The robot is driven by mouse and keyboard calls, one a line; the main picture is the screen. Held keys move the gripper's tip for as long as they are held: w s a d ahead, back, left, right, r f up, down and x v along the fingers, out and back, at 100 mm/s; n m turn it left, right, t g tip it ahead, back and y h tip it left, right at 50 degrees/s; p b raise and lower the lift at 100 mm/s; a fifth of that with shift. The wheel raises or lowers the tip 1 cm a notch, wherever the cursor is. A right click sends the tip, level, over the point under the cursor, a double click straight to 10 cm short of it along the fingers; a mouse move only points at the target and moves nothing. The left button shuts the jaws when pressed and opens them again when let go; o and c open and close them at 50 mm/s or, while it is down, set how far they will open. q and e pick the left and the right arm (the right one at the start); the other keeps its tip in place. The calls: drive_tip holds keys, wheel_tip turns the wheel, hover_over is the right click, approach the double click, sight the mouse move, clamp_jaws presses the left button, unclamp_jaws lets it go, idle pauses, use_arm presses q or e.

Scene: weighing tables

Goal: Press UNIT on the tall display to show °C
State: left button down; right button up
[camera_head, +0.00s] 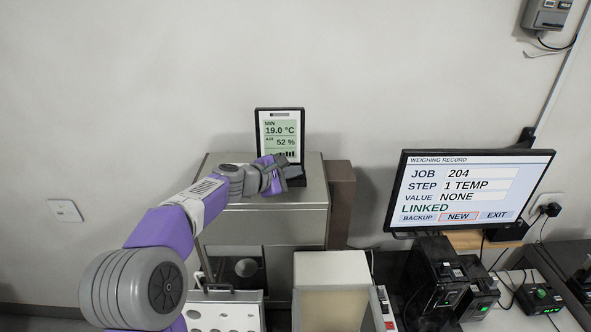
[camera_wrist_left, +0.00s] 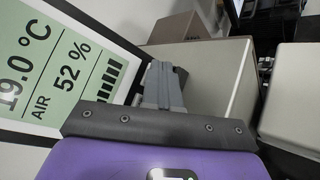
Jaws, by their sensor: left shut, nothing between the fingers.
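The tall display (camera_head: 280,128) stands upright on top of a grey metal cabinet (camera_head: 275,222). Its screen reads MIN 19.0 °C and AIR 52 %, with a row of dark bars below. My left gripper (camera_head: 292,171) is shut and empty at the foot of the display, covering part of its lower area. In the left wrist view the display (camera_wrist_left: 60,70) fills the left side, and the shut fingers (camera_wrist_left: 163,85) are beside its lower edge. I cannot tell whether they touch it. I do not see the UNIT button. My right gripper is not in view.
A monitor (camera_head: 470,190) reading WEIGHING RECORD, 19 not shown, stands at the right. Black boxes (camera_head: 435,280) stand below it. A brown block (camera_head: 340,200) adjoins the cabinet.

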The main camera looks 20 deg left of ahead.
use_arm(q)
drive_tip(key=shift+s, duration=0.1)
drive_tip(key=shift+s+d, duration=0.35)
drive_tip(key=shift+s, duration=0.3)
drive_tip(key=shift+s+d+r+b, duration=0.15)
drive_tip(key=shift+s+d, duration=0.2)
drive_tip(key=shift+s, duration=0.4)
drive_tip(key=shift+s+d+r+b, duration=0.1)
drive_tip(key=shift+s+d+b, duration=0.1)
drive_tip(key=shift+s+d, duration=0.35)
drive_tip(key=shift+s+d+r+b, duration=0.15)
drive_tip(key=shift+s+d, duration=0.05)
drive_tip(key=shift+s, duration=0.7)
